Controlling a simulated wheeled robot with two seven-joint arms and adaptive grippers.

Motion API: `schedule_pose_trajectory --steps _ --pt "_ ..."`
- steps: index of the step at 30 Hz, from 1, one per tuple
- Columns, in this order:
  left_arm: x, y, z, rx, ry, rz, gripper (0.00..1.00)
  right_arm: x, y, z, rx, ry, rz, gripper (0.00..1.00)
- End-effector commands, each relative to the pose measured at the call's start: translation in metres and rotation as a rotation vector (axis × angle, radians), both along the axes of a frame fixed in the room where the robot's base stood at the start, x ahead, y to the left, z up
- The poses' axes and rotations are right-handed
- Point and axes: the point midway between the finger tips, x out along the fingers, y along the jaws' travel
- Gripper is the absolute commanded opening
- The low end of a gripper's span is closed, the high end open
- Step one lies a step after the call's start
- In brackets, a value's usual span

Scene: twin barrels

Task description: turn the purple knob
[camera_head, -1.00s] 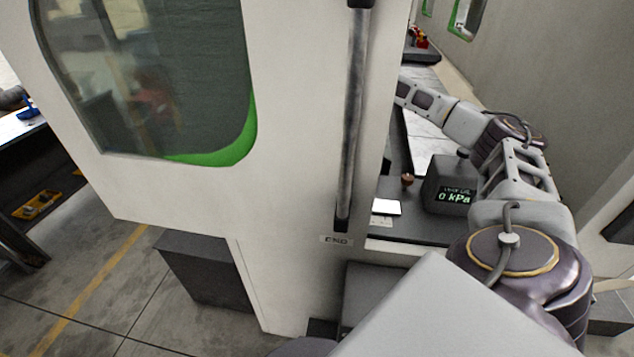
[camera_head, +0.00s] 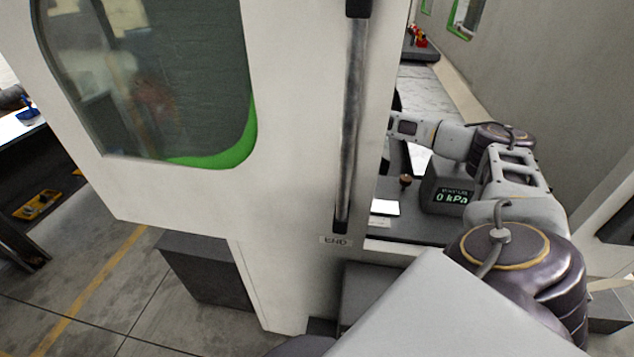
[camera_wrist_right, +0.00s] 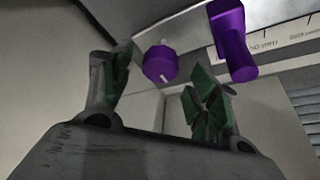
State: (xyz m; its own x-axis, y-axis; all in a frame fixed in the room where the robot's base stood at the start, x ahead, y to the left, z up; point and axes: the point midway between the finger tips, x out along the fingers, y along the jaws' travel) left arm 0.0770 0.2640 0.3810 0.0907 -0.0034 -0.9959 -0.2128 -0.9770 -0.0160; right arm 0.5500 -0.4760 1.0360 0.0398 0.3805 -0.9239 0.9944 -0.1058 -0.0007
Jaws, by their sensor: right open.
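A round purple knob (camera_wrist_right: 160,65) with a white mark on its face shows in the right wrist view, on a pale panel. A second purple part (camera_wrist_right: 231,42), longer and lever-like, stands to its right. My right gripper (camera_wrist_right: 163,72) is open, with a green-padded finger on each side of the round knob in the picture. The knob appears beyond the fingertips; I see no clear contact. In the head view, the white machine's edge hides the right gripper and both purple parts. My left gripper is out of view.
A white machine (camera_head: 290,215) with a tall vertical handle (camera_head: 354,120) fills the middle of the head view. A dark box with a "0 kPa" display (camera_head: 450,197) stands on the bench beside my right arm. A grey wall (camera_head: 560,80) lies to the right.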

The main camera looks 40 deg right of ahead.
Motion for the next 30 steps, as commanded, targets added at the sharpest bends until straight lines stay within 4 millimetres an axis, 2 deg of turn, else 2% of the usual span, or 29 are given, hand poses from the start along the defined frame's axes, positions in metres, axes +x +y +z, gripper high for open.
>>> schedule_pose_trajectory --steps 6,17,28,30 --pt "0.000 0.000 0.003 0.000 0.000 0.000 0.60 0.001 0.006 -0.014 0.000 0.000 0.000 0.60" --pt "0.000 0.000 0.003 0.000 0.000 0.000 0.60 0.001 0.008 -0.018 0.000 0.000 0.000 0.60" --pt "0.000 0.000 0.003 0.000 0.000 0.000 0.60 0.001 0.007 -0.018 0.000 0.000 0.000 0.15" --pt "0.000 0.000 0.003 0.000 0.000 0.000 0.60 0.001 0.007 -0.018 0.000 0.000 0.000 0.14"
